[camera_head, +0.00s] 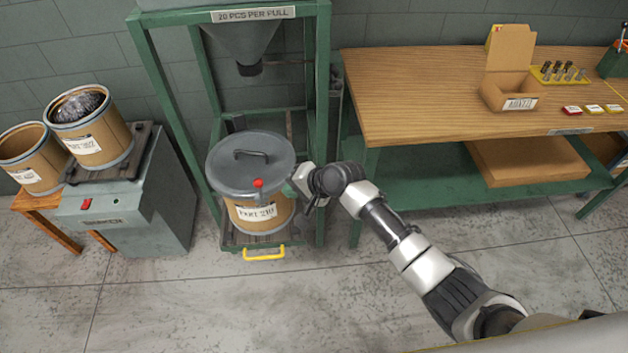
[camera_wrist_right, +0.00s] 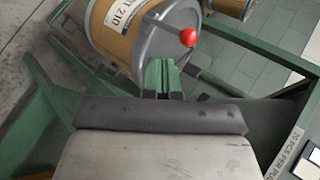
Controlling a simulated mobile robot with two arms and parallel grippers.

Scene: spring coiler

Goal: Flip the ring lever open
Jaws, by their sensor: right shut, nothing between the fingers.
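The drum (camera_head: 262,214) is brown with a label and a grey lid (camera_head: 250,160), and it stands inside the green frame. The ring lever's red knob (camera_head: 258,183) sits at the lid's front rim. The rest of the lever is hard to make out in the head view. In the right wrist view the red knob (camera_wrist_right: 188,37) shows against the grey lid. My right gripper (camera_head: 308,203) is just right of the drum. Its fingers (camera_wrist_right: 161,74) are together and empty, apart from the knob in the wrist view. My left gripper is out of view.
The green frame's posts (camera_head: 322,120) stand close beside my right gripper. A yellow handle (camera_head: 264,254) sticks out below the drum. A wooden bench (camera_head: 420,90) is at the right, and a grey machine (camera_head: 150,205) with drums is at the left. The front floor is clear.

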